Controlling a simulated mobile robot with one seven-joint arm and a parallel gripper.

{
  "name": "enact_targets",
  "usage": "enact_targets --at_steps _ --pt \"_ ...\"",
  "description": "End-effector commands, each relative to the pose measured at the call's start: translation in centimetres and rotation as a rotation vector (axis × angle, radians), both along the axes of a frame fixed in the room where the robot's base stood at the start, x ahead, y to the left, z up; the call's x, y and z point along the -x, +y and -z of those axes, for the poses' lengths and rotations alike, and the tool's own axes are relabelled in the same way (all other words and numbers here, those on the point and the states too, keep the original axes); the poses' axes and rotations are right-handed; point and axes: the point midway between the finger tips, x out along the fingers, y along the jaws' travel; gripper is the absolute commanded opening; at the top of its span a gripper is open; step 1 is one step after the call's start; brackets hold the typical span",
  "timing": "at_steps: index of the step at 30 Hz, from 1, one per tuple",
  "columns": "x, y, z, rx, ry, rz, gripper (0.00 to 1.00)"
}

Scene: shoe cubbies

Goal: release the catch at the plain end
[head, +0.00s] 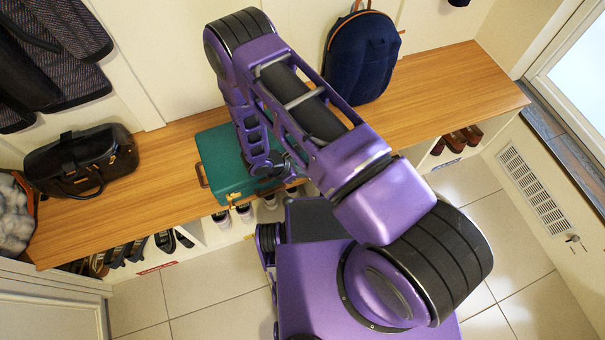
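A teal case (218,157) lies shut on the wooden bench, with a brown handle (202,175) on its left end. A small brass-coloured catch (236,203) shows on its front edge toward the handle end. My arm crosses over the case and hides its right end and much of its top, so whether that end is plain and how any catch there stands is hard to see. My gripper (274,168) points down at the case's right part, close to its front edge. I cannot tell whether it touches the case or whether its fingers are open.
The wooden bench (105,225) carries a black handbag (82,160) at left and a navy backpack (361,57) behind my arm at right. Coats hang at upper left. Shoes (458,138) fill cubbies under the bench. The bench is clear right of the backpack.

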Motion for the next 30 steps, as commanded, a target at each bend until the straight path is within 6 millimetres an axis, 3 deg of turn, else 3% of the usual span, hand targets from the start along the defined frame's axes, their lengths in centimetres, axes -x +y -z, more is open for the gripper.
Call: enact_targets --at_steps 8,21,30 --pt "-0.1 0.4 -1.2 0.000 -0.003 0.003 0.00" --pt "1.0 5.2 -8.8 -0.002 -0.004 0.006 0.00" --pt "1.7 6.9 -11.3 0.000 0.000 0.006 0.00"
